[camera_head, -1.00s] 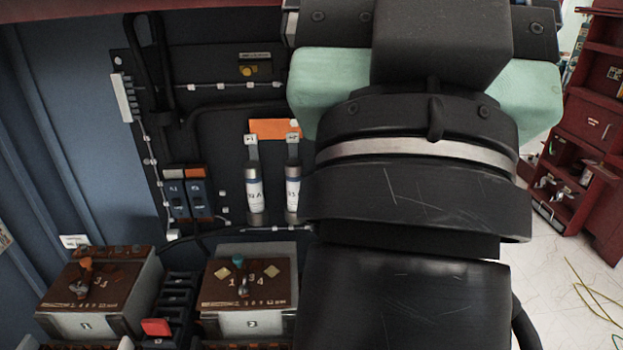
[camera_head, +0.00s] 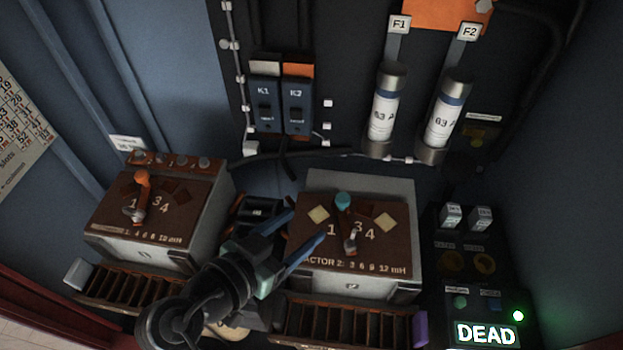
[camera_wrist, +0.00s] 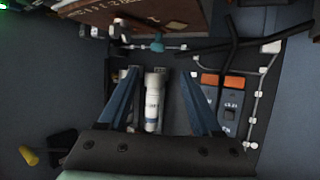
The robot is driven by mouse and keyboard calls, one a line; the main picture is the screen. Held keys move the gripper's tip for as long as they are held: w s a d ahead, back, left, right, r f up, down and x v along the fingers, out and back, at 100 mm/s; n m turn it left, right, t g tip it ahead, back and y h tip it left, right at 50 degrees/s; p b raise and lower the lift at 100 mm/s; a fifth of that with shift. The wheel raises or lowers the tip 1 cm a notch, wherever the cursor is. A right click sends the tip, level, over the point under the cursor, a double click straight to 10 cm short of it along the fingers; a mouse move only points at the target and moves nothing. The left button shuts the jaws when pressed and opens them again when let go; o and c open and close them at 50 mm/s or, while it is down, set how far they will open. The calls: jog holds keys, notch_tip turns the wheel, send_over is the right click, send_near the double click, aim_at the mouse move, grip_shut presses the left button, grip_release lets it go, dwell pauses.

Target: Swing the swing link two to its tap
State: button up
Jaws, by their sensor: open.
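Swing link two (camera_head: 346,226) is a metal arm with a teal knob on the brown top of the reactor 2 box (camera_head: 310,255). Its knob end points up the picture, toward the back panel, between a pale diamond on the left and a dark one on the right. The teal knob also shows in the wrist view (camera_wrist: 157,44), beyond the fingertips. My gripper (camera_head: 302,229) is open and empty, its blue fingers at the left part of that box, left of the link and apart from it. In the wrist view my gripper (camera_wrist: 158,72) has the knob ahead of its gap.
The left box (camera_head: 110,215) carries a similar link with an orange knob (camera_head: 142,178). Breakers K1 and K2 (camera_head: 297,105) and two fuse cylinders (camera_head: 384,115) stand behind. A lit DEAD sign (camera_head: 487,334) is at lower right. Slotted racks (camera_head: 330,322) lie in front.

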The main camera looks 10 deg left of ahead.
aim_at(341, 200)
jog(key=shift+w+d+f, duration=0.1)
jog(key=shift+d+f, duration=0.05)
jog(key=shift+d, duration=0.05)
jog(key=x, duration=1.2)
jog(key=shift+d, duration=0.2)
grip_shut()
dwell(0.8)
